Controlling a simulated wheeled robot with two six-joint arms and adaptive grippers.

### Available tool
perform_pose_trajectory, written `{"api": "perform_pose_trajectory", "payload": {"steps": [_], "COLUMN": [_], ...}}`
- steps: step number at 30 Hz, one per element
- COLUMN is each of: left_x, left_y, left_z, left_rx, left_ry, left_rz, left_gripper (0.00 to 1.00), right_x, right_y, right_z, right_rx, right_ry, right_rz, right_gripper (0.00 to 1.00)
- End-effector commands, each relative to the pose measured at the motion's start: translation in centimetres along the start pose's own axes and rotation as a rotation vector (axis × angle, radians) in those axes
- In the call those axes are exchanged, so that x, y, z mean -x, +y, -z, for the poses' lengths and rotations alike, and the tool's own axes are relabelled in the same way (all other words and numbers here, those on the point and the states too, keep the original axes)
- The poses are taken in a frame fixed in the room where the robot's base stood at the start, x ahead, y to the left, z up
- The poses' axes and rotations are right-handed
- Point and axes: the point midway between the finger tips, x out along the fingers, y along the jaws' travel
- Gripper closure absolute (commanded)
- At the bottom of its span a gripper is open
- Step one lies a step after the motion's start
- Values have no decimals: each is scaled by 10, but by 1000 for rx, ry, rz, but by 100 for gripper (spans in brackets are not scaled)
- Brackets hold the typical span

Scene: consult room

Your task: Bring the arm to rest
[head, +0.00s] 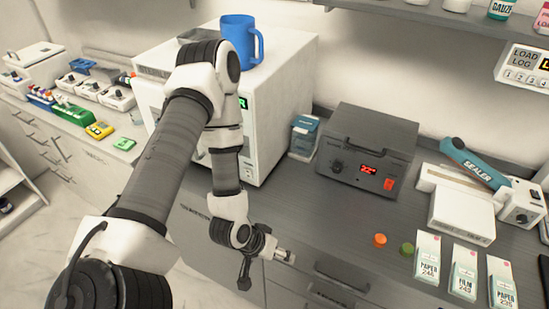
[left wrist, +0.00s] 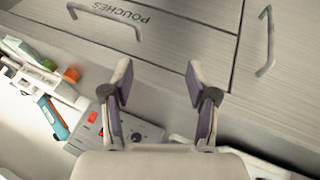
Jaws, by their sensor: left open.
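My left arm (head: 172,145) comes in from the left, bends high in front of the white machine, and reaches down to the counter's front edge. My left gripper (head: 266,268) hangs in front of the drawers, to the left of the orange and green caps. In the left wrist view the two fingers (left wrist: 159,80) are spread apart with nothing between them. Beyond them are grey drawer fronts with handles, one marked POUCHES (left wrist: 120,14). My right gripper is in neither view.
A blue mug (head: 238,40) stands on the white machine (head: 285,85). A grey device with a red display (head: 366,150), a sealer (head: 472,163) and labelled boxes (head: 427,257) stand on the counter. An orange cap (head: 380,240) and a green cap (head: 407,249) lie near its front edge.

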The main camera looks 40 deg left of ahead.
Motion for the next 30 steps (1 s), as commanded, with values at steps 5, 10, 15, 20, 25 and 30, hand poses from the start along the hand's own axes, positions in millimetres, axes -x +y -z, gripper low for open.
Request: {"api": "perform_pose_trajectory", "payload": {"steps": [5,10,15,20,25,30], "left_x": [-4,-3,-3,-6,-59,-105], "left_y": [-2,-2,-2,-3,-19,-47], "left_z": [-10,-9,-9,-11,-64,-146], "left_rx": [-19,-18,-18,-17,-117,-268], "left_ry": [-31,-30,-29,-31,-131,-326], "left_rz": [23,23,22,23,56,199], "left_gripper": [41,41,41,41,41,41], "right_x": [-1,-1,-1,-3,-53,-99], "right_y": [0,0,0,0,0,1], "right_z": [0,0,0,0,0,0], "right_rx": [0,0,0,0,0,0], "right_ry": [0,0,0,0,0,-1], "right_rz": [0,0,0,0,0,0], "right_gripper": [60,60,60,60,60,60]}}
